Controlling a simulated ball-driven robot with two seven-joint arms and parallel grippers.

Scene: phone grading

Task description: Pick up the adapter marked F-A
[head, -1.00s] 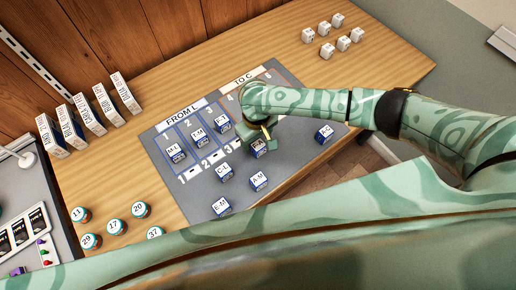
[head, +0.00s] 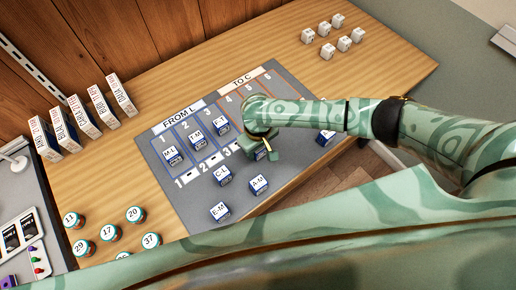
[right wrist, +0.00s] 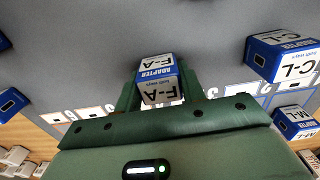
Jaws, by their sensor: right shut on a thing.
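The adapter marked F-A (right wrist: 158,80) is a small blue and white block between the two green fingers of my right gripper (right wrist: 160,90) in the right wrist view. My right gripper is shut on it. In the head view the right gripper (head: 262,148) is over the grey mat (head: 290,190), and it hides most of the F-A adapter (head: 261,155). I cannot tell whether the adapter is clear of the mat. My left gripper is not in view.
Adapters C-L (head: 223,176), A-M (head: 259,184) and E-M (head: 220,211) stand loose nearby. M-L (head: 173,155), T-M (head: 197,140) and another adapter (head: 221,127) stand in numbered lanes. One adapter (head: 325,137) is partly behind my right arm. White cubes (head: 338,35) stand at the back.

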